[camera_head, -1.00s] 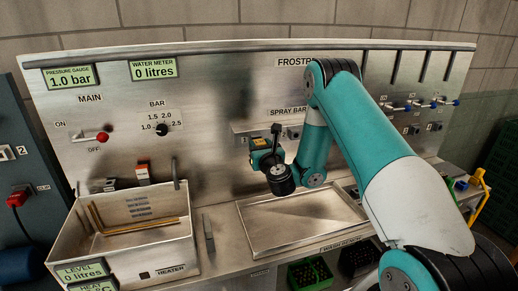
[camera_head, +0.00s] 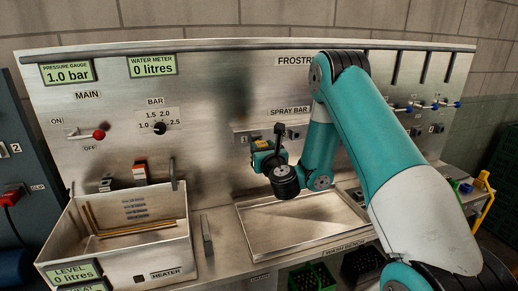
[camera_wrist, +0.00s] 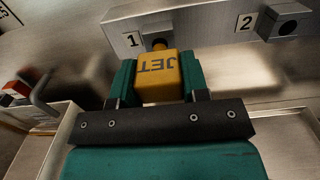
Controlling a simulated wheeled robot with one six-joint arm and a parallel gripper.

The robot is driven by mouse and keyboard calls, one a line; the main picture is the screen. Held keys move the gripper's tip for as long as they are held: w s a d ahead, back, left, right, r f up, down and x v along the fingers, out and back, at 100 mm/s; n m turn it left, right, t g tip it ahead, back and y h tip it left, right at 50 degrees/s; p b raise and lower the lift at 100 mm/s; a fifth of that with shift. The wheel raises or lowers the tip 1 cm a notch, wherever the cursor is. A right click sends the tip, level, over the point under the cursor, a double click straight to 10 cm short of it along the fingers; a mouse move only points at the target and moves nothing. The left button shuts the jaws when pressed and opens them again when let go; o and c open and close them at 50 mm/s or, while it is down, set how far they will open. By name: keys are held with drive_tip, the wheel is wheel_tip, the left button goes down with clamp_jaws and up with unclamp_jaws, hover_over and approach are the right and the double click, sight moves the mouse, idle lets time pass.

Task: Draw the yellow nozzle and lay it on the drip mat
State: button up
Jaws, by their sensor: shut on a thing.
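The yellow nozzle (camera_wrist: 165,88), marked JET, sits between the two teal fingers of my gripper (camera_head: 264,150) in the wrist view. My gripper is shut on it. Its dark narrow end is at socket 1 of the spray bar (camera_wrist: 205,37); I cannot tell whether it is still seated there. Socket 2 (camera_wrist: 288,27) beside it is empty. In the head view only a small yellow patch of the nozzle shows at my gripper. I cannot make out a drip mat in either view.
A wide shallow metal tray (camera_head: 262,253) lies below my gripper. The heater tank (camera_head: 168,248) with raised walls stands to the left, a small upright plate (camera_head: 207,235) between them. Crates (camera_head: 312,278) sit below the front edge. Taps (camera_head: 425,106) are at right.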

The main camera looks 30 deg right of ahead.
drive_tip(key=shift+b+v, duration=1.2)
drive_tip(key=shift+b, duration=0.6)
drive_tip(key=shift+s+a+b, duration=0.1)
drive_tip(key=shift+s+b, duration=0.25)
drive_tip(key=shift+b, duration=0.15)
drive_tip(key=shift+s, duration=0.2)
drive_tip(key=shift+f+b, duration=0.45)
drive_tip(key=shift+b, duration=0.2)
